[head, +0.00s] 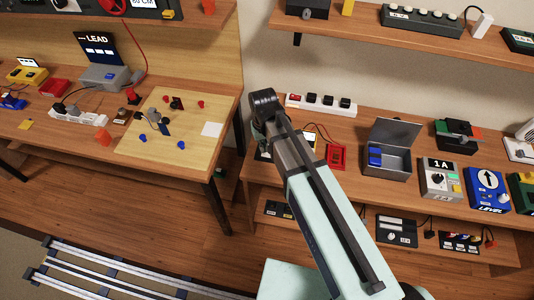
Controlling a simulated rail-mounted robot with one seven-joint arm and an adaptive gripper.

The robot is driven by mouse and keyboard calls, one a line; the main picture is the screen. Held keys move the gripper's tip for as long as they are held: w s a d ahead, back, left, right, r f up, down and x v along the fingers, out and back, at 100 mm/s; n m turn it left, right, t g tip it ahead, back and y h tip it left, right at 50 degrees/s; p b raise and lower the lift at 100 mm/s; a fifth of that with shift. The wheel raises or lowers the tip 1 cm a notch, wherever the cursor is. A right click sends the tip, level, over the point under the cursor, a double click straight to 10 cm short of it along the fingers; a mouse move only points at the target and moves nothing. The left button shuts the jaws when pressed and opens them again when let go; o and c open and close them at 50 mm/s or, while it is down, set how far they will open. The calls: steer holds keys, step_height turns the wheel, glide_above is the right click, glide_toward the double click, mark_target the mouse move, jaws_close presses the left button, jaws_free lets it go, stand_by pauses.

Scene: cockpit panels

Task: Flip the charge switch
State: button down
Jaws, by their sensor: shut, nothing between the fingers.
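No label reading "charge" can be made out, so I cannot tell which control is the charge switch. On the right bench, a grey box with a raised lid (399,159) has a blue part inside at its left. A grey box marked 1A (439,177) with a dark knob stands right of it, then a blue box with an arrow dial (487,189). My gripper (265,106) is the dark end of my arm, in front of the right bench's left end. It is shut and empty; its fingertips are hard to make out. My arm hides part of the bench.
A white power strip (322,103) lies at the back of the right bench, with a red meter (337,157) in front. A shelf (340,42) hangs above, and a lower shelf holds more boxes. The left bench (215,160) carries a board with small parts. Floor shows between benches.

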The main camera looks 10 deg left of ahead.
steer(key=shift+f+b, duration=0.55)
steer(key=shift+f, duration=0.55)
stand_by(0.5)
steer(key=shift+r, duration=0.1)
steer(key=shift+r+p, duration=2.35)
steer(key=shift+r, duration=1.15)
